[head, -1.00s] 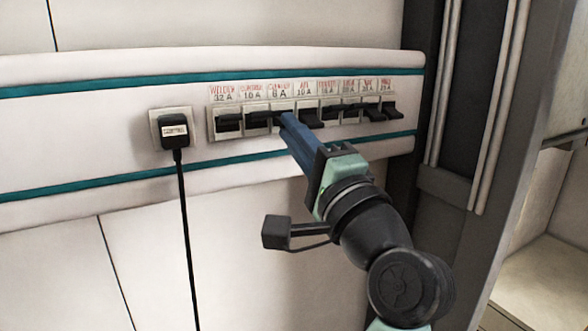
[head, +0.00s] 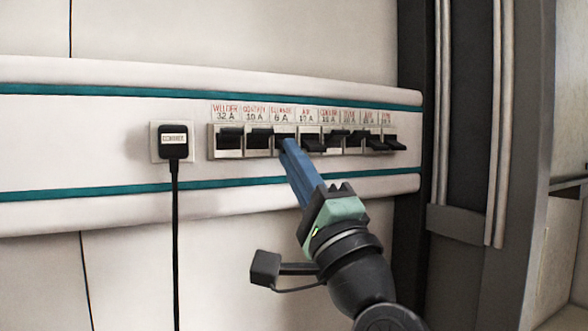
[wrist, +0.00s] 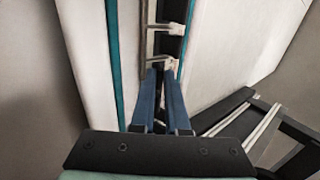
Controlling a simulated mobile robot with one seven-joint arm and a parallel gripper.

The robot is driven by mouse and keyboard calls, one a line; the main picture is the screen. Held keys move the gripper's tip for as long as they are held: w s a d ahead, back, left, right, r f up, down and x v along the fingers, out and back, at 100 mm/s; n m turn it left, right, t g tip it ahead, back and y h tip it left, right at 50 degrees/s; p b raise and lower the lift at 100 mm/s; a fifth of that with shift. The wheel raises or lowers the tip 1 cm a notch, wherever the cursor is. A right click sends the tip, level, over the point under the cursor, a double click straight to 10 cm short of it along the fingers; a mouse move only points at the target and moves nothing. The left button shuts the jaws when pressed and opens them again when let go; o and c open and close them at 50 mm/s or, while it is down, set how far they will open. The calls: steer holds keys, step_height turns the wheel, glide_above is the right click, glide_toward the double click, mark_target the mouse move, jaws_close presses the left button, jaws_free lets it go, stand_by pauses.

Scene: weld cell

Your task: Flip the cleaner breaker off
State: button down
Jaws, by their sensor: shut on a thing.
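The cleaner breaker (head: 284,131) is the third from the left in the row, under a red-lettered label marked 6 A (head: 282,114). Its black lever is mostly hidden behind my fingertips, so its exact position cannot be told. My gripper (head: 287,146) reaches up from the lower right with blue fingers shut at this lever.
The welder breaker (head: 230,138) and another breaker (head: 260,138) stand to the left. Several breakers, including the adjacent one (head: 312,141), continue right. A black plug (head: 174,142) with a hanging cord sits left of the row. A dark upright frame (head: 420,150) stands at the right.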

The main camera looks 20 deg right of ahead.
steer(key=shift+r, duration=0.1)
steer(key=c, duration=0.9)
jaws_free()
steer(key=shift+f, duration=0.2)
steer(key=b+v, duration=0.3)
steer(key=v, duration=0.9)
steer(key=shift+s+d+f+b, duration=0.1)
steer(key=shift+s+f+b, duration=0.05)
steer(key=shift+s+b, duration=0.2)
